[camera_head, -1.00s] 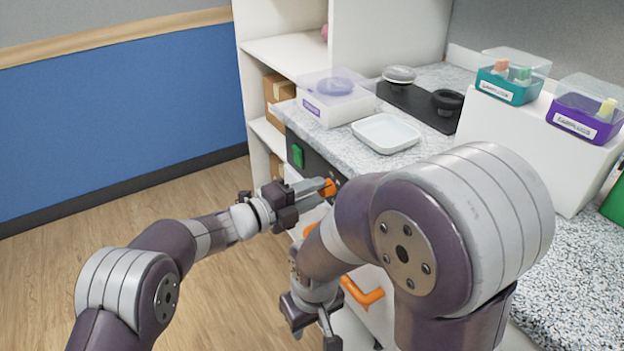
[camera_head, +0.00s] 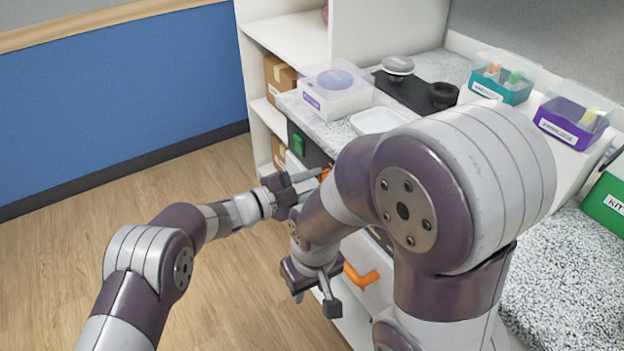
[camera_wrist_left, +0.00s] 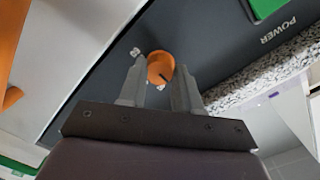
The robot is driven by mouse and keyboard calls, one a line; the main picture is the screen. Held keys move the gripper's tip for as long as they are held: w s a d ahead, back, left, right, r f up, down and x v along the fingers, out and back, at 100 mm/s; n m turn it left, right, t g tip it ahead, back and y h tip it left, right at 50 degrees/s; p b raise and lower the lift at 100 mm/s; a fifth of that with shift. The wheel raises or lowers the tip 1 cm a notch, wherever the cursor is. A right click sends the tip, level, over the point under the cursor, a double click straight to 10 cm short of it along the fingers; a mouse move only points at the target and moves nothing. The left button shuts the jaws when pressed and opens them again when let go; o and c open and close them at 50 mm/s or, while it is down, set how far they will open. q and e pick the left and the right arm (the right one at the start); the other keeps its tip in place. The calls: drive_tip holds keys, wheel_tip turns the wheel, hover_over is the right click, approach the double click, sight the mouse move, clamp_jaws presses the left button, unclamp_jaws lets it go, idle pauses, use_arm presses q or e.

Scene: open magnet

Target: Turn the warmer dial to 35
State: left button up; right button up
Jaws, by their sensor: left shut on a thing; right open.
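In the head view only a bit of the orange dial (camera_head: 325,174) shows; my right arm hides much of the panel. My left gripper (camera_wrist_left: 160,85) is shut on the dial, one finger on each side. In the head view my left gripper (camera_head: 308,181) reaches the panel from the left. My right gripper (camera_head: 315,298) is open and empty, lower down in front of the cabinet.
A green switch (camera_head: 298,145) is on the panel left of the dial. An orange handle (camera_head: 361,276) sticks out below. On the counter stand a clear-lidded box (camera_head: 335,92) and a white tray (camera_head: 376,121). Open floor (camera_head: 215,290) lies to the left.

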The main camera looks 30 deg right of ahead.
use_arm(q)
drive_tip(key=shift+f, duration=0.1)
idle(0.3)
drive_tip(key=o, duration=1)
drive_tip(key=shift+o, duration=0.2)
drive_tip(key=shift+a, duration=0.15)
drive_tip(key=s+a+p, duration=0.1)
drive_tip(key=a, duration=1.1)
drive_tip(key=shift+a+r+p, duration=0.2)
drive_tip(key=shift+r+p, duration=0.15)
